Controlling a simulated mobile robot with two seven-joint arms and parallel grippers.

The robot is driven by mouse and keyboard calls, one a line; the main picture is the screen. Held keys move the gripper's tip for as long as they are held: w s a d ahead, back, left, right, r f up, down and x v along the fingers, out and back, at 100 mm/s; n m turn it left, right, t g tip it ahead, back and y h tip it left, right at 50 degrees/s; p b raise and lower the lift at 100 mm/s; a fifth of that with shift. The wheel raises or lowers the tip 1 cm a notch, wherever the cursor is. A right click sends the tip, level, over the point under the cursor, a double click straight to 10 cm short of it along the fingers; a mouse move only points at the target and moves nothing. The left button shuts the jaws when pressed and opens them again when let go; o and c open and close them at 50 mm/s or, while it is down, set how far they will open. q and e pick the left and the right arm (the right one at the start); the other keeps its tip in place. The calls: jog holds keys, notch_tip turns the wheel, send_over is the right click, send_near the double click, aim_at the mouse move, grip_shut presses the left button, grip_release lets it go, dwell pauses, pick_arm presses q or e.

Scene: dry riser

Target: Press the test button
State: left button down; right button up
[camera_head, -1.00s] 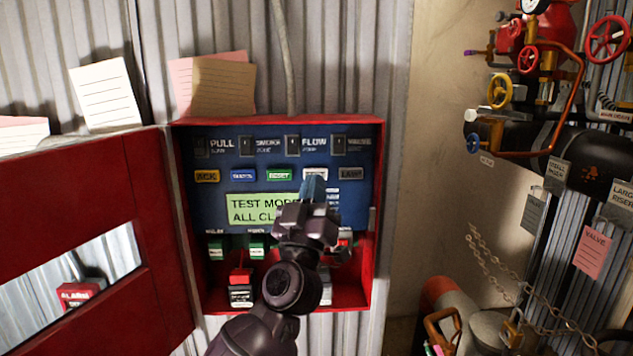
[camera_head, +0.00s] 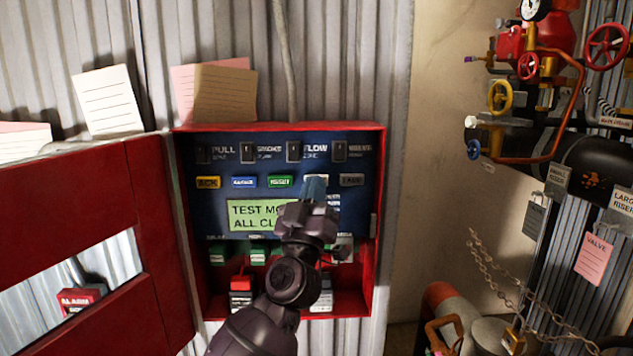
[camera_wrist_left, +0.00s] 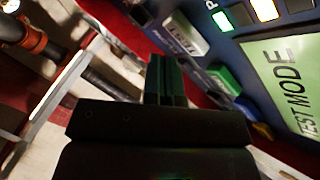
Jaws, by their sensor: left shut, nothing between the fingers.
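The open red alarm box holds a blue panel (camera_head: 220,208) with a row of yellow, blue (camera_head: 244,182), green (camera_head: 279,181), white (camera_head: 317,178) and grey (camera_head: 351,180) buttons. Their lettering is too blurred to tell surely which is the test button. The green display (camera_head: 250,214) reads "TEST MODE" and "ALL CL", partly covered. My left gripper (camera_head: 314,188) is shut and empty, its tips at the white button, hiding its lower part. In the left wrist view the fingers (camera_wrist_left: 166,80) point towards the panel beside the white button (camera_wrist_left: 185,35); contact is unclear. My right gripper is not in view.
The box's red door (camera_head: 75,215) stands open at left. Its red rim (camera_head: 378,160) surrounds the panel. Paper notes (camera_head: 107,100) stand above the door. Red pipework and valves (camera_head: 530,65) and a hanging chain (camera_head: 490,265) are at right.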

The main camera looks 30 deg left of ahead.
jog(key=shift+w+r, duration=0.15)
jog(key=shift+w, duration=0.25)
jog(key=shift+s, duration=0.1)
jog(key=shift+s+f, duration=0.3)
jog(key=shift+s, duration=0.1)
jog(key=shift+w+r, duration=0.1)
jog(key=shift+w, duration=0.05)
pick_arm(q)
jog(key=shift+w+a, duration=0.25)
jog(key=shift+w, duration=0.1)
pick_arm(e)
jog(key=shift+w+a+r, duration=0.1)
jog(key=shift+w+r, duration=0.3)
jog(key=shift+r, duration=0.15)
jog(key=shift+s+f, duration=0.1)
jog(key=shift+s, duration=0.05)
pick_arm(q)
jog(key=shift+w, duration=0.1)
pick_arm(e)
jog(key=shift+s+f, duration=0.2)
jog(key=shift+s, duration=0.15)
